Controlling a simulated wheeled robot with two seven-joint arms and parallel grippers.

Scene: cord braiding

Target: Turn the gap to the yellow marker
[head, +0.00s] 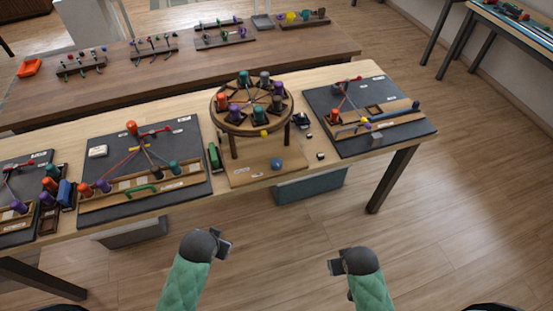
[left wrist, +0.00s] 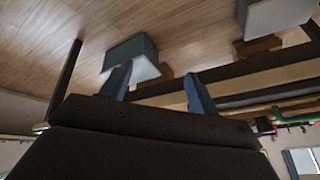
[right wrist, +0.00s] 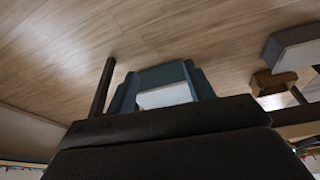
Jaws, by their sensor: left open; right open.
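A round wooden braiding stand (head: 240,128) stands on legs on a wooden base near the middle of the near table. Its top holds several bobbins around the rim, including a teal one (head: 243,77), an orange one (head: 222,101) and a purple one (head: 278,88), with cords meeting at the centre. The small yellow marker (head: 264,133) is at the front rim. I cannot tell clearly which space between bobbins is the gap. My left gripper (head: 223,244) and right gripper (head: 337,267) are open and empty, in front of the table and apart from the stand.
Dark boards with cords and bobbins lie left (head: 110,178) and right (head: 350,142) of the stand. A blue ball (head: 276,163) is on the stand's base. A green block (head: 214,157) stands left of it. Another table (head: 200,70) is behind. The floor before the table is clear.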

